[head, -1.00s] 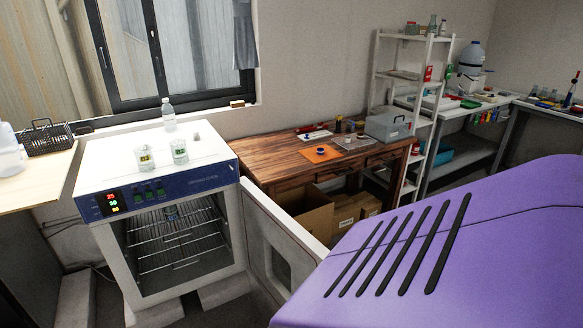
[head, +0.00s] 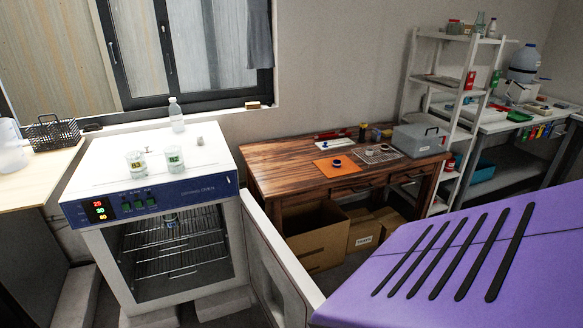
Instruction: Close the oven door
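The drying oven (head: 215,187) is a white box with a blue control panel, at the left of the head view. Its door (head: 270,262) stands wide open, hinged at the oven's right side and swung out toward me. The chamber is exposed, with wire racks (head: 170,247) and a small container (head: 171,221) on the upper rack. Part of the door's lower right is hidden behind a purple body part of mine. Neither of my grippers shows in the head view.
Two beakers (head: 137,163), (head: 175,158) and a bottle (head: 176,116) stand on the oven. A wooden table (head: 290,165) is to the right, with cardboard boxes (head: 318,240) beneath it, behind the door. A side counter (head: 30,180) stands left of the oven. Little floor shows.

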